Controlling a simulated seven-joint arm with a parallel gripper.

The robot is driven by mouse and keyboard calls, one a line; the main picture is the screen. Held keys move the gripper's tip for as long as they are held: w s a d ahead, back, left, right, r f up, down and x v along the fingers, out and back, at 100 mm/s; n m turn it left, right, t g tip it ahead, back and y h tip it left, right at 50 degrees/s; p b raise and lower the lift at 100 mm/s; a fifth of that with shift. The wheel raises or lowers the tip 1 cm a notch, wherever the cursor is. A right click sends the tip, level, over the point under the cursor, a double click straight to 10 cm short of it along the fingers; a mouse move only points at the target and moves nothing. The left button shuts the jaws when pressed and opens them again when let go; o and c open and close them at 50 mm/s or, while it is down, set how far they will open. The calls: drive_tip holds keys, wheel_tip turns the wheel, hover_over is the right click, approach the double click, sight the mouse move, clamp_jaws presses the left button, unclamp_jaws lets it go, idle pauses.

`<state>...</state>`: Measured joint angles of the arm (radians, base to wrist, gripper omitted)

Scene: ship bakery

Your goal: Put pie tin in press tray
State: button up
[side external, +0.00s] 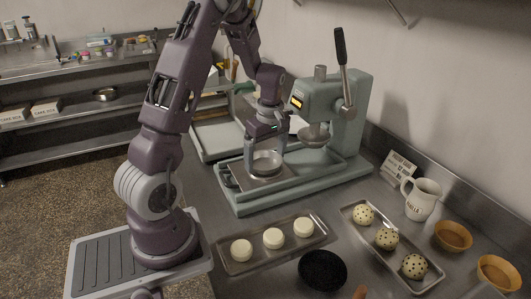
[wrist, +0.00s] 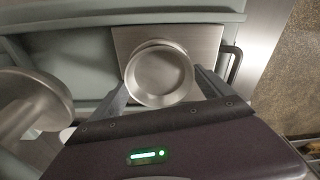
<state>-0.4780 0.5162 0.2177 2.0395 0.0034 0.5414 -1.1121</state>
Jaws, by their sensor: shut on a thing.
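The pie tin (side external: 266,163) is a small round metal dish. My gripper (side external: 254,158) is shut on it, and the tin is at the press tray. In the wrist view the tin (wrist: 160,74) sits between the two fingers of my gripper (wrist: 163,90), upright with its open side up. The press tray (side external: 281,180) is a flat square metal plate with a handle on the press base. It shows under the tin in the wrist view (wrist: 205,40). I cannot tell whether the tin touches the tray.
The press (side external: 345,110) has a round head (wrist: 35,95) and a tall lever, close beside my gripper. A jug (side external: 422,200) and bowls (side external: 453,237) stand right.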

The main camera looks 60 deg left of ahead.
drive_tip(key=shift+f, duration=0.6)
drive_tip(key=shift+f, duration=0.2)
